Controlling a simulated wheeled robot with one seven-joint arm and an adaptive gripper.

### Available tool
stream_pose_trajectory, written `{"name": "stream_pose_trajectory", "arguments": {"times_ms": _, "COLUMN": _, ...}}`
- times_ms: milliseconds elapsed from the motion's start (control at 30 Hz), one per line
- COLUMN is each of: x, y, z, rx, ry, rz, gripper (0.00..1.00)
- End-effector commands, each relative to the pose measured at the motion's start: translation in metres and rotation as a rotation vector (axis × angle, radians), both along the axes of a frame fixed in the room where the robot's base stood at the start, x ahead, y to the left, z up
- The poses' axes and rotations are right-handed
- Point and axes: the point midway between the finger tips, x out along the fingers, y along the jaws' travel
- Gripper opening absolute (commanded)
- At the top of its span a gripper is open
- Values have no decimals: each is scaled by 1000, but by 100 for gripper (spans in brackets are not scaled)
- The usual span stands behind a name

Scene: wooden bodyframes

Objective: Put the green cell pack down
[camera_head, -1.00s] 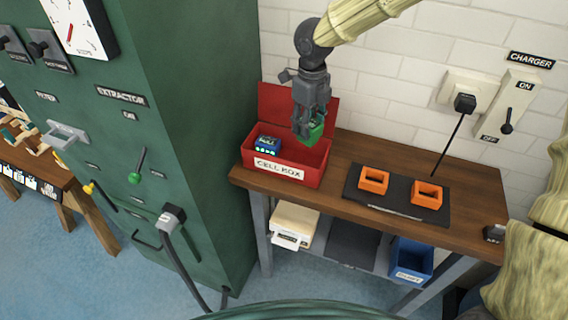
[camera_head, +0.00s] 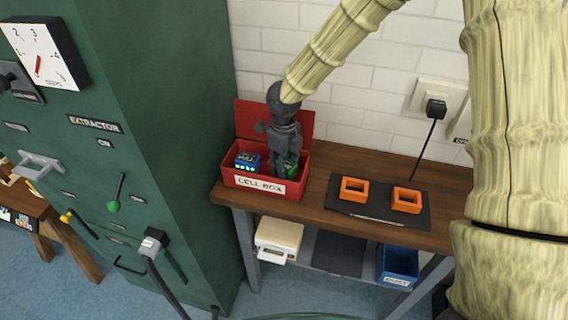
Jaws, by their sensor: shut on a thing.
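The green cell pack (camera_head: 293,166) is inside the right half of the red cell box (camera_head: 240,181), partly hidden by my gripper. My gripper (camera_head: 284,172) points down into the box and is shut on the green cell pack. I cannot tell whether the pack touches the box floor. A blue cell pack (camera_head: 247,161) with green lights sits in the left half of the same box. The box's red lid (camera_head: 262,116) stands open at the back.
A black mat (camera_head: 375,221) with two orange holders (camera_head: 354,188) lies right of the box on the wooden bench (camera_head: 318,195). The green cabinet (camera_head: 160,140) stands close on the left. My arm crosses the view at the upper right.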

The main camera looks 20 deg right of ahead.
Motion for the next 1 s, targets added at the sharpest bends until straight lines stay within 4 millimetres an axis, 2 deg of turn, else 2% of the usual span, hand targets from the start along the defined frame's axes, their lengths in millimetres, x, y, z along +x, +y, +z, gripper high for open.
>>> {"name": "stream_pose_trajectory", "arguments": {"times_ms": 467, "x": 0, "y": 0, "z": -8, "rx": 0, "ry": 0, "rz": 1, "gripper": 14}}
{"name": "stream_pose_trajectory", "arguments": {"times_ms": 500, "x": 0, "y": 0, "z": -8, "rx": 0, "ry": 0, "rz": 1, "gripper": 48}}
{"name": "stream_pose_trajectory", "arguments": {"times_ms": 600, "x": 0, "y": 0, "z": -8, "rx": 0, "ry": 0, "rz": 1, "gripper": 64}}
{"name": "stream_pose_trajectory", "arguments": {"times_ms": 1000, "x": 0, "y": 0, "z": -3, "rx": 0, "ry": -1, "rz": 0, "gripper": 64}}
